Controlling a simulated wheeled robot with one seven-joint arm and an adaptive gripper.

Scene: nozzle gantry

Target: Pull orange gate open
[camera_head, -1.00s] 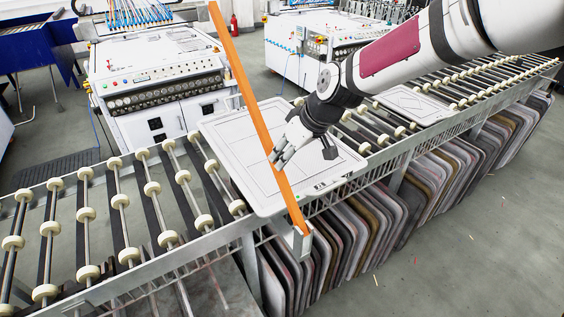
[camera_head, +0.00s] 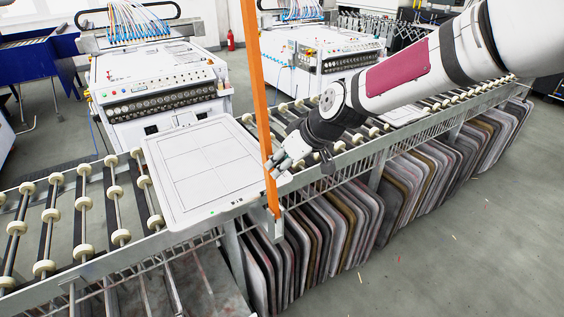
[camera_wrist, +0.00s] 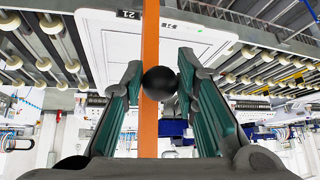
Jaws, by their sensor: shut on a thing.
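The orange gate (camera_head: 256,75) is a long flat bar. In the head view it rises nearly upright from a metal bracket at the conveyor's front edge, its top cut off by the frame. My gripper (camera_head: 277,163) is at the bar's lower part, a little above the bracket. In the wrist view the orange bar (camera_wrist: 149,120) runs between the two fingers of my gripper (camera_wrist: 160,82), with a black round knob (camera_wrist: 160,83) on it. The fingers are shut on this knob; the exact finger contact is hard to see.
A white framed panel (camera_head: 205,165) lies on the roller conveyor left of the gate. White machines (camera_head: 155,80) stand behind. Upright panels (camera_head: 340,215) are stacked under the conveyor.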

